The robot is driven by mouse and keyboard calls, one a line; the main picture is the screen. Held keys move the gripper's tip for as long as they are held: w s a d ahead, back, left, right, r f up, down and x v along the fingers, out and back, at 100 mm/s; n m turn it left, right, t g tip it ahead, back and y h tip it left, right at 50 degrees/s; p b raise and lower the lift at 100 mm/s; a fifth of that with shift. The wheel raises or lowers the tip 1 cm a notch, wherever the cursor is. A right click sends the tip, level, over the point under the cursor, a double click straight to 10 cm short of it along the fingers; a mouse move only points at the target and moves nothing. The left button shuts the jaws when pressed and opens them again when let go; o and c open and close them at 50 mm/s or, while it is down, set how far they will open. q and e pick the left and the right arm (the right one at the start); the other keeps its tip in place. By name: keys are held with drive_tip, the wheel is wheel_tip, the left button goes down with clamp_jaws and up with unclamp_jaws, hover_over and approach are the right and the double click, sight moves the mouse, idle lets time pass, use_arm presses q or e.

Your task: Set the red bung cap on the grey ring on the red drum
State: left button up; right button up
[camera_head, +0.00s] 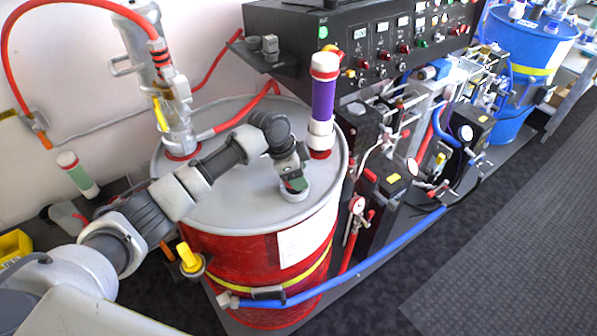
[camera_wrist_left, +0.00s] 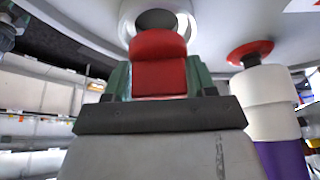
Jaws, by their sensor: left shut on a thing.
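The red drum (camera_head: 255,262) has a pale grey lid (camera_head: 225,205). The grey ring (camera_head: 296,195) is on the lid near its front right, directly below my left gripper (camera_head: 294,184). In the left wrist view the red bung cap (camera_wrist_left: 158,65) is held between the green fingers of my left gripper (camera_wrist_left: 158,82). The grey ring (camera_wrist_left: 128,22) with its dark opening shows just beyond the cap, which overlaps part of it. I cannot tell whether cap and ring touch. In the head view the fingers mostly hide the cap. My right gripper is not in view.
A purple and white cylinder (camera_head: 322,100) stands on the lid close beside my left gripper. A metal pump fitting (camera_head: 172,110) with red hoses stands at the lid's back left. A control panel (camera_head: 390,45) overhangs behind. A blue drum (camera_head: 520,60) is far right.

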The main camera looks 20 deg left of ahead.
use_arm(q)
drive_tip(key=shift+f+b, duration=0.4)
drive_tip(key=shift+f, duration=0.4)
drive_tip(key=o, duration=0.6)
drive_tip(key=shift+o, duration=0.2)
drive_tip(key=p+v, duration=1)
drive_tip(key=v, duration=0.1)
drive_tip(key=shift+p, duration=0.35)
drive_tip(key=shift+w+a, duration=0.1)
drive_tip(key=shift+a, duration=0.05)
